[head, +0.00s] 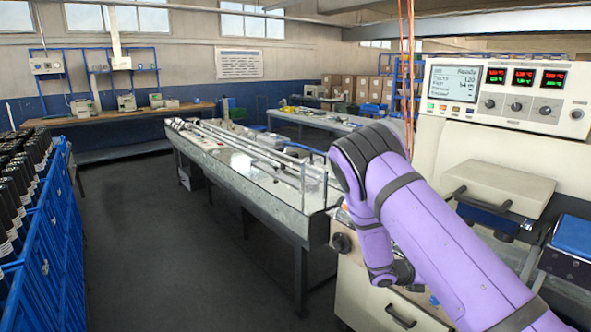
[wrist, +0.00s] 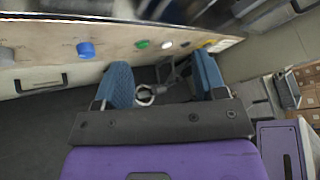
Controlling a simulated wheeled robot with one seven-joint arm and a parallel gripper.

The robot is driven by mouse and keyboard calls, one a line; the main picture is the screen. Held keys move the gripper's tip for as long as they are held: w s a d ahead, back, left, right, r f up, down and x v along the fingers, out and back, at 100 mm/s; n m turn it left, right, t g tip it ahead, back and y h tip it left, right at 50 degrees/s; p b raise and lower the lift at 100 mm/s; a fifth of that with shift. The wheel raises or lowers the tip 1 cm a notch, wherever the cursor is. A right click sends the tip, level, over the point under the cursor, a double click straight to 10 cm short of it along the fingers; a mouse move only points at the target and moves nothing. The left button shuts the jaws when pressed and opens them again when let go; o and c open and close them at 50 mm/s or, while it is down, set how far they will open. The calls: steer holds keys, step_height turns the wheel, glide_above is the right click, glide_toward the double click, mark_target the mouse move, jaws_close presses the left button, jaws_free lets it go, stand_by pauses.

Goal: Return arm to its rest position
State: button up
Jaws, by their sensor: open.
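My purple arm (head: 430,220) reaches up from the lower right of the head view, bends at the elbow and folds down in front of the wrapping machine. My gripper is not clearly seen there. In the wrist view my gripper (wrist: 163,78) is open, its two blue finger pads spread apart. No held object shows between them. A small pale ring-like shape (wrist: 146,96) shows in the gap; I cannot tell what it is. The fingers point toward the lower edge of a machine panel.
The wrapping machine's control box (head: 505,90) stands right, its screen lit. A panel with a blue knob (wrist: 86,49) lies close beyond my fingers. A long conveyor table (head: 245,175) stands left of my arm. Blue crates (head: 45,260) line the left edge. The floor between is clear.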

steer(key=s+a+r+m+g+y, duration=0.1)
steer(key=s+r+m+y, duration=0.2)
steer(key=s+r+m, duration=0.45)
steer(key=s+a+r+m+y, duration=0.1)
steer(key=s+r+m+y, duration=0.2)
steer(key=r, duration=0.7)
steer(key=s+a+r+m+g+y, duration=0.1)
steer(key=s+r+m+y, duration=0.25)
steer(key=r+m, duration=0.45)
steer(key=s+a+r+m+t+y, duration=0.2)
steer(key=s+r, duration=0.4)
steer(key=s, duration=0.5)
steer(key=s+a+r+m+t+y, duration=0.3)
steer(key=s+a+r+m, duration=0.2)
steer(key=s, duration=0.6)
step_height(320, 180, up, 2)
steer(key=shift+r+m+t, duration=0.1)
steer(key=shift+m+t, duration=0.3)
steer(key=shift+m, duration=0.85)
